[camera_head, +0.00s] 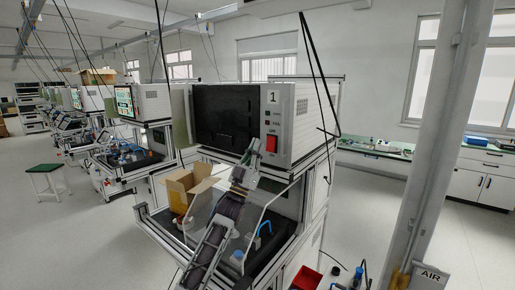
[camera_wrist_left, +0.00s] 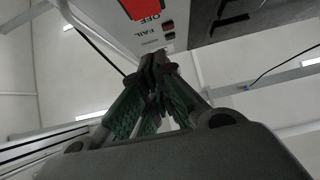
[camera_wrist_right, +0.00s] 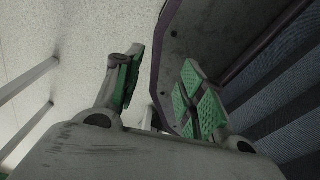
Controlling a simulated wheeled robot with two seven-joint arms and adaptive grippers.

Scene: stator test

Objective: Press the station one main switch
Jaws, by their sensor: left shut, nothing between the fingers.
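The station one unit is a white box marked "1" (camera_head: 274,97) with a dark front, standing on a bench frame. Its red main switch (camera_head: 271,143) is on the light panel at the right of the front. In the left wrist view the red switch (camera_wrist_left: 143,8) is cut by the top edge, with "OFF" and "FAIL" lettering beside it. My left gripper (camera_head: 254,146) is shut and empty, its tips just left of the switch in the head view; contact cannot be told. It also shows in the left wrist view (camera_wrist_left: 158,62). My right gripper (camera_wrist_right: 165,65) is open and empty, outside the head view.
Below the unit, an open cardboard box (camera_head: 188,190) and a blue-tipped fitting (camera_head: 238,256) sit in the bench bay. A red bin (camera_head: 306,278) is at the bottom. A grey post (camera_head: 432,150) stands at right. More stations line up at left. Cables hang from above.

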